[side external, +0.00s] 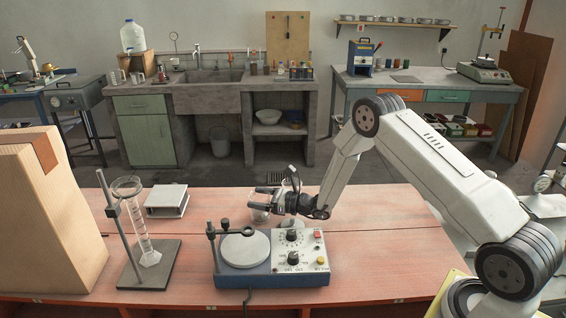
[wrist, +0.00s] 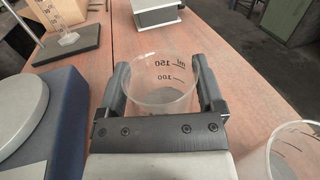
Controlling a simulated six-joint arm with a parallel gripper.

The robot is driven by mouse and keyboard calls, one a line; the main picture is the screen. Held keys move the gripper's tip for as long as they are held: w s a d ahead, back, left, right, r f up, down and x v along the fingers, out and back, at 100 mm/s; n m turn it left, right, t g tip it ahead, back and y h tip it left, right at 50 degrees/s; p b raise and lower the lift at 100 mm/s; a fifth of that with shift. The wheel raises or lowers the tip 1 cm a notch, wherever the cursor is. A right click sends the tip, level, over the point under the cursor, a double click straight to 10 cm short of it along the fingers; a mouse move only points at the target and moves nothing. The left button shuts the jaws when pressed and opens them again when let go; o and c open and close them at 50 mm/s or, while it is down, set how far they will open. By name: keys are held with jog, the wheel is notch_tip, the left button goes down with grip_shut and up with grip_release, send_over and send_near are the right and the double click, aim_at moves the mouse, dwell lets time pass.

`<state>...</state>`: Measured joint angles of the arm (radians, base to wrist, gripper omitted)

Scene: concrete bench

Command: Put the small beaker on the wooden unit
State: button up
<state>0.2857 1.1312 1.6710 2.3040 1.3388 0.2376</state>
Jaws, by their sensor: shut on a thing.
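The small clear beaker (wrist: 160,82), marked 100 and 150, stands upright between my gripper's (wrist: 160,88) dark fingers, which are shut on its sides. In the side external view my gripper (side external: 268,197) points left behind the hotplate, with the beaker (side external: 260,214) low at the bench top. I cannot tell whether its base touches the bench. A large tan box-like unit (side external: 60,225) stands at the left end of the bench, well apart from my gripper. I cannot tell for sure that it is wooden.
A blue hotplate (side external: 270,262) stands close beside my gripper. A stand with a graduated cylinder (side external: 145,235) and a pale box (side external: 166,200) lie between my gripper and the tan unit. Another clear beaker (wrist: 296,152) is right of my gripper in the wrist view.

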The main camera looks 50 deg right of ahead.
jog(key=o, duration=1.2)
jog(key=shift+f, duration=0.1)
jog(key=shift+c, duration=0.2)
jog(key=shift+o, duration=0.3)
jog(key=shift+r, duration=0.2)
jog(key=v, duration=1.2)
